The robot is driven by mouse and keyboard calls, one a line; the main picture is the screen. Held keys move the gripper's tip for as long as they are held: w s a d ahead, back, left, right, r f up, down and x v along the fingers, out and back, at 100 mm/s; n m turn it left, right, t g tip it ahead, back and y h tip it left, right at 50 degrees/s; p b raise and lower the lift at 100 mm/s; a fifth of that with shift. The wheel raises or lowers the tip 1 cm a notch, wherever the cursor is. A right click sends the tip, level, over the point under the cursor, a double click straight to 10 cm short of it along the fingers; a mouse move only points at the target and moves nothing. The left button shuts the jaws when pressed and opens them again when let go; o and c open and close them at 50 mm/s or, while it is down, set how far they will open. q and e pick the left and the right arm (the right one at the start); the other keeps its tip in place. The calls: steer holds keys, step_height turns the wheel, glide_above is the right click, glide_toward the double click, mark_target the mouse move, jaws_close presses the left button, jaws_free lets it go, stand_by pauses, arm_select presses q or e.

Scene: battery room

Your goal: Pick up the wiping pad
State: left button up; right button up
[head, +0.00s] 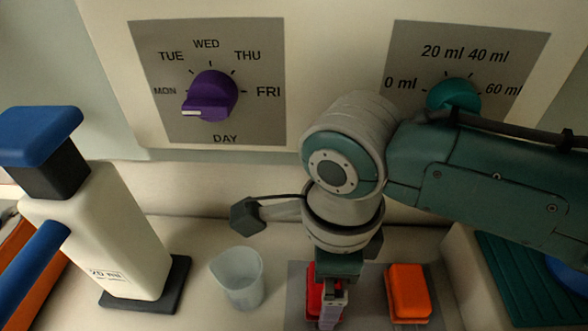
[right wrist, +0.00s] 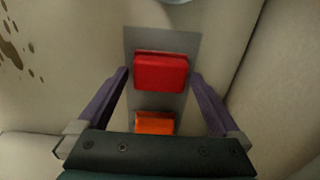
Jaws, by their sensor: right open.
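Two block-shaped pads lie on a grey mat (head: 366,297): a red one (head: 312,297) and an orange one (head: 408,291). I cannot tell which the task calls the wiping pad. My right gripper (head: 328,312) is over the red pad and partly hides it in the head view. In the right wrist view my right gripper (right wrist: 160,82) is open and empty. The red pad (right wrist: 160,72) shows between its two fingers, and the orange pad (right wrist: 154,123) shows closer to the gripper's base. My left gripper is not in view.
A translucent measuring cup (head: 238,280) stands left of the mat. A white dispenser (head: 105,235) with a blue top stands further left. Behind are a purple day dial (head: 210,95) and a teal volume dial (head: 453,93). Brown stains (right wrist: 12,50) mark the surface in the wrist view.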

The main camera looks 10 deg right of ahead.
steer(key=shift+c, duration=0.2)
steer(key=c, duration=1.1)
steer(key=shift+c, duration=0.2)
steer(key=shift+r, duration=0.1)
